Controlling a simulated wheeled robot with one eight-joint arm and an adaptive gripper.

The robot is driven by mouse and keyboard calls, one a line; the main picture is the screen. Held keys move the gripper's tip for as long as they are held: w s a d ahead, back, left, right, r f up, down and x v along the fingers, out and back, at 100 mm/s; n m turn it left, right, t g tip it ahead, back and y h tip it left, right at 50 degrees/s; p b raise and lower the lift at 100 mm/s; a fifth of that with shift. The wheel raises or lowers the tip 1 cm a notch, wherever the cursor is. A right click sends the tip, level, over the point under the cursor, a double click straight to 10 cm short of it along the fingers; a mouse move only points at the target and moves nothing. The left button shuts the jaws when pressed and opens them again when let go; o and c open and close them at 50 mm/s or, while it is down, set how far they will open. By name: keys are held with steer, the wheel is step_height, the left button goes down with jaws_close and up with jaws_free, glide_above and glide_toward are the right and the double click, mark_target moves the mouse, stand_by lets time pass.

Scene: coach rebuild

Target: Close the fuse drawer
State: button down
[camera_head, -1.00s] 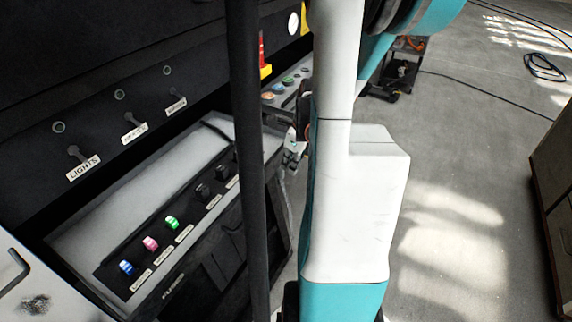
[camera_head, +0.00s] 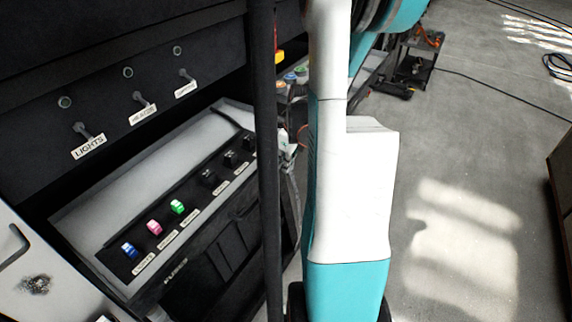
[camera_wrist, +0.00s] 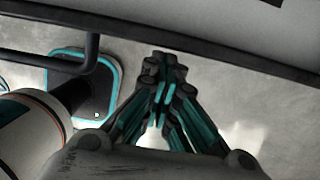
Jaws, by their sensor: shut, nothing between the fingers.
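The fuse drawer (camera_head: 140,185) stands open in the head view, pulled out below the dark switch panel. It has a pale tray floor and a dark strip with blue, pink and green fuses (camera_head: 177,207) and several black ones. Its dark front (camera_head: 215,262) carries a "FUSES" label. My dark column and white arm hide its right end. My gripper (camera_wrist: 165,75) is shut and empty in the wrist view, its fingertips near a dark edge with a grey surface beyond. I cannot tell whether they touch it. In the head view the gripper is mostly hidden behind my arm.
Above the drawer is the panel with several toggle switches, one labelled LIGHTS (camera_head: 88,147). A white panel with a handle (camera_head: 20,245) is at lower left. A small dark cart (camera_head: 418,55) stands far back. A brown cabinet (camera_head: 563,190) is at the right edge. Floor between is clear.

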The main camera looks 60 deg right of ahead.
mark_target(222, 145)
steer(key=w, duration=2.4)
steer(key=shift+w+a, duration=0.3)
steer(key=shift+a, duration=0.1)
steer(key=shift+r, duration=0.1)
